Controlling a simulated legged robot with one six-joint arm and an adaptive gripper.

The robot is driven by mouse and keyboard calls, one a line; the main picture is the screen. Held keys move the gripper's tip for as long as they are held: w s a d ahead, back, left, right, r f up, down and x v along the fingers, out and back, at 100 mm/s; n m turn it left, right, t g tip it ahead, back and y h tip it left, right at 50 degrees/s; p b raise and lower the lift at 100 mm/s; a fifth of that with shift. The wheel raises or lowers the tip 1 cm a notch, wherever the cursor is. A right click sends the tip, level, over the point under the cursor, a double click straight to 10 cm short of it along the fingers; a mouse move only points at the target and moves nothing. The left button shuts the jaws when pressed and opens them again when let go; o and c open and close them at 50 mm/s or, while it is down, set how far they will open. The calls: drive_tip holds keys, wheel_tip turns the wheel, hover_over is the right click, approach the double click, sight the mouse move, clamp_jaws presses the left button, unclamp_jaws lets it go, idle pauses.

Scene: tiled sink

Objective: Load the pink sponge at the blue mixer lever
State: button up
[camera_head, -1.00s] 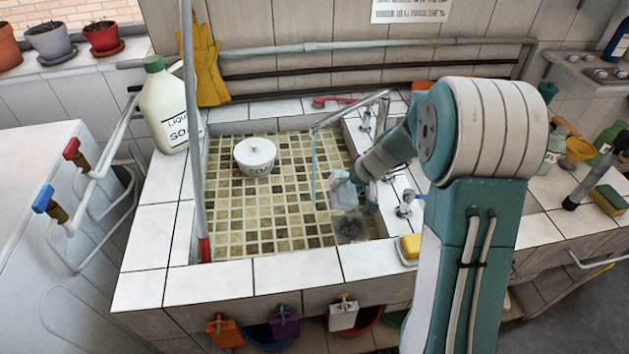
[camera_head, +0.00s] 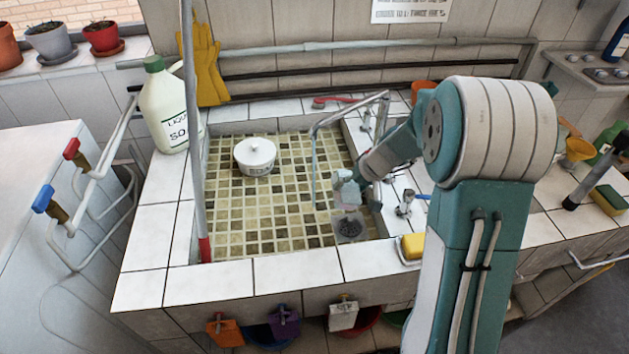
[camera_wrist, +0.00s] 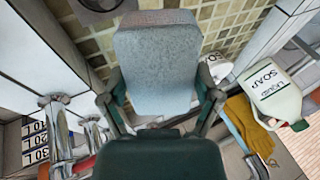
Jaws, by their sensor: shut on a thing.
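My gripper (camera_wrist: 163,85) is shut on a pale grey-blue block that looks like a sponge (camera_wrist: 158,50), with one finger on each side. In the head view the gripper (camera_head: 350,189) holds the block over the right part of the tiled basin, near the drain. A small blue piece, perhaps the mixer lever (camera_head: 422,196), shows beside a chrome tap fitting (camera_head: 404,206) on the right ledge, partly hidden by my arm. The held block is apart from it, to its left.
A white lidded pot (camera_head: 254,157) stands in the basin. A soap jug (camera_head: 166,105) and an upright pole (camera_head: 190,130) are at left. A thin spout (camera_head: 316,160) hangs just left of my gripper.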

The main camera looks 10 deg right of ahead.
sight(357, 192)
drive_tip(key=shift+s+d+r, duration=0.6)
drive_tip(key=shift+d+r, duration=0.25)
drive_tip(key=shift+d, duration=0.05)
drive_tip(key=shift+s+d+r, duration=0.6)
drive_tip(key=shift+d+r, duration=0.25)
drive_tip(key=shift+f, duration=0.1)
